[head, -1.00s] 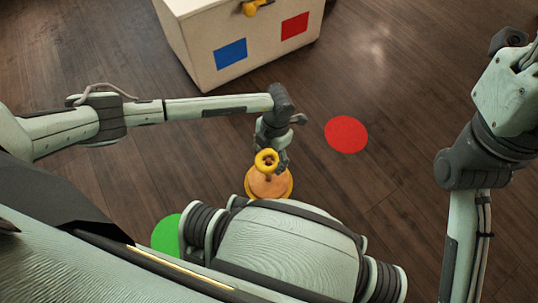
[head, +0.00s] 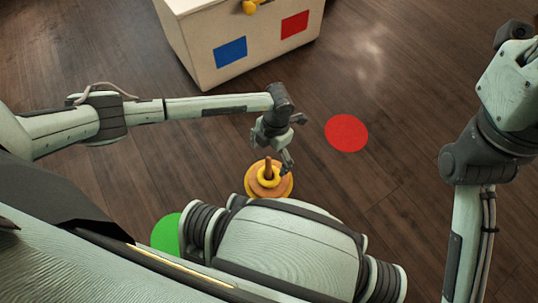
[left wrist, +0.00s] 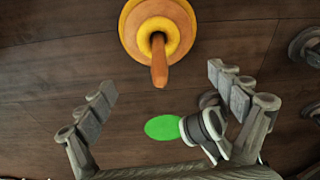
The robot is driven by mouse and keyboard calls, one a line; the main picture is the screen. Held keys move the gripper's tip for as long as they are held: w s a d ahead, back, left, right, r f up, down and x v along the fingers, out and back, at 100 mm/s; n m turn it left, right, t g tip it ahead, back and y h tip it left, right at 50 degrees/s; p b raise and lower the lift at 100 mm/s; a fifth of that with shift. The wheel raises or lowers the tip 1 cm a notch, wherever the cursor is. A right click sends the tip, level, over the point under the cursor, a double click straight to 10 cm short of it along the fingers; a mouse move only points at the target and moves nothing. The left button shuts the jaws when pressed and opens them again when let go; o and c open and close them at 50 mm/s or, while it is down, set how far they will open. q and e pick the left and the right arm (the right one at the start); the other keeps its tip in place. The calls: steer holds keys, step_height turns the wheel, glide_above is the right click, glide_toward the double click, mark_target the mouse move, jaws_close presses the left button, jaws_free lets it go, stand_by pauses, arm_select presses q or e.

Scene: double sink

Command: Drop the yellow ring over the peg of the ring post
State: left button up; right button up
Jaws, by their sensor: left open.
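The ring post (head: 268,194) stands on the floor, an orange round base with an upright brown-orange peg (head: 268,165). The yellow ring (head: 275,181) lies around the peg, low down at the base; the peg's top sticks out above it. The left wrist view also shows the ring (left wrist: 174,38) encircling the foot of the peg (left wrist: 159,66). My left gripper (head: 273,157) is open and empty, just above and behind the post, its fingers spread apart from the ring. My right arm shows at the right, but its gripper is out of view.
A red disc (head: 346,132) lies on the floor to the right, a green disc (head: 167,235) to the front left. My own body is close in front of the post.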

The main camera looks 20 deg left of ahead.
arm_select(q)
step_height(320, 180, up, 12)
steer(key=w, duration=0.1)
steer(key=shift+w+d, duration=0.15)
steer(key=shift+d, duration=0.2)
stand_by(1.1)
